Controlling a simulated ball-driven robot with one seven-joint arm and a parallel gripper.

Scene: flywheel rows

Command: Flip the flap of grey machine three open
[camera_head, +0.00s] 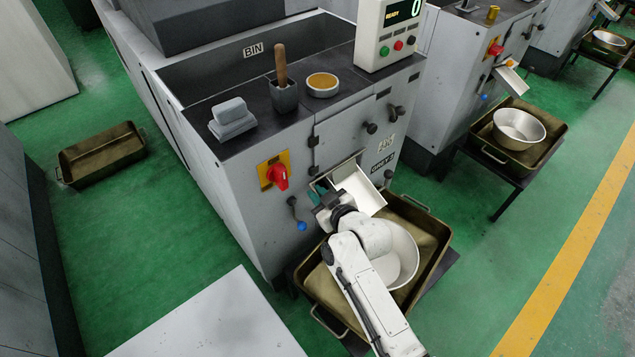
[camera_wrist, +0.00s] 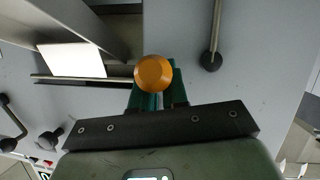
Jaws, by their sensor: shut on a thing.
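The grey machine with the GREY-3 label (camera_head: 384,162) stands in the middle of the head view. Its pale metal chute (camera_head: 362,188) sticks out of an opening low on the front and also shows as a bright plate in the wrist view (camera_wrist: 72,60). My gripper (camera_head: 320,192) is at the left side of this chute, close to the machine front. In the wrist view its green fingers (camera_wrist: 156,92) are shut on an orange round knob (camera_wrist: 153,73). The knob is hidden in the head view. The flap's exact position is hard to tell.
A red switch (camera_head: 278,176) and a blue-tipped lever (camera_head: 301,226) are left of my gripper. A metal bowl (camera_head: 405,262) sits in a brown tray (camera_head: 440,232) under the chute, partly behind my arm. Another machine (camera_head: 425,95) stands to the right.

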